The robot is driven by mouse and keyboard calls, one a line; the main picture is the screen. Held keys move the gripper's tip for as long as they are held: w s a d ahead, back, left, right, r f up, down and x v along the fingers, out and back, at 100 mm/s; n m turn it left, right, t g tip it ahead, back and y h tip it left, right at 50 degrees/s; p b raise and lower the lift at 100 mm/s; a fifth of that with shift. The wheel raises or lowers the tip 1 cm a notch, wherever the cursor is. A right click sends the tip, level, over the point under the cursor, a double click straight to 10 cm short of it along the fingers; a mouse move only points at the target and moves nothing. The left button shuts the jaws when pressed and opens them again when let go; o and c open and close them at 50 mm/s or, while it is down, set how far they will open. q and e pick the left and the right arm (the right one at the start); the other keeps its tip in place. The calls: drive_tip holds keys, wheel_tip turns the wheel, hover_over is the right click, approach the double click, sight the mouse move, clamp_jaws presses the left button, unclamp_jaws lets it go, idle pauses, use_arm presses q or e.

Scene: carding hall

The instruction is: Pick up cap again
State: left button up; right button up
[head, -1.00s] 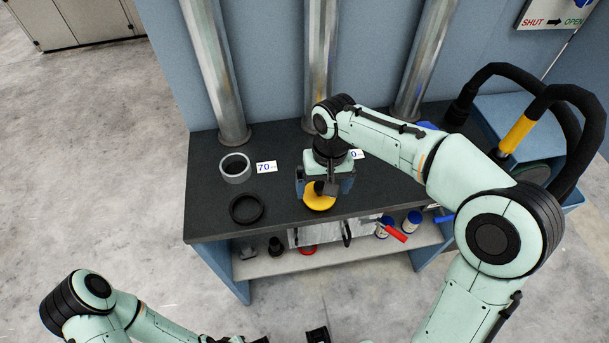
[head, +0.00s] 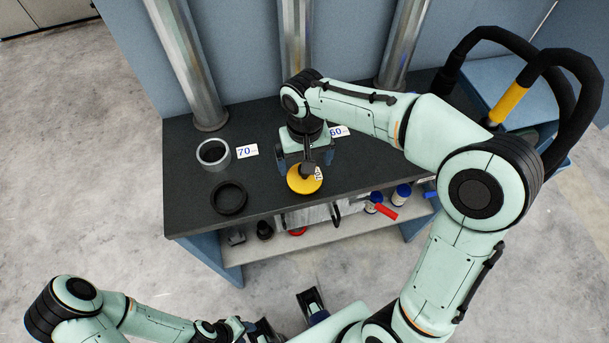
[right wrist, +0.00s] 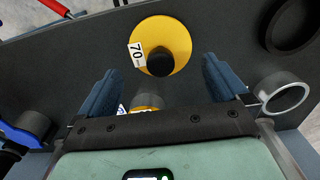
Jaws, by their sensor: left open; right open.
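The cap is a yellow disc (head: 301,186) with a black knob and a white 70 tag. It is on the dark bench top near the front edge. In the right wrist view the cap (right wrist: 172,24) shows beyond the fingertips, its knob towards the gripper. My right gripper (head: 305,161) is open and empty, just behind the cap in the head view. In the right wrist view its two fingers (right wrist: 160,82) stand wide apart and clear of the knob. My left gripper (head: 280,322) is open at the bottom edge of the head view, away from the bench.
A grey ring (head: 213,153) and a black ring (head: 229,198) are left of the cap. A partly hidden grey-and-yellow piece (right wrist: 147,101) shows between my right fingers. Metal pipes (head: 190,70) rise behind. A lower shelf (head: 265,250) holds tools.

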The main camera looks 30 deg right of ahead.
drive_tip(key=f, duration=0.4)
drive_tip(key=shift+s+a+f, duration=0.1)
drive_tip(key=shift+s+f, duration=0.1)
drive_tip(key=shift+f, duration=0.1)
drive_tip(key=c, duration=0.8)
drive_tip(key=shift+c, duration=0.2)
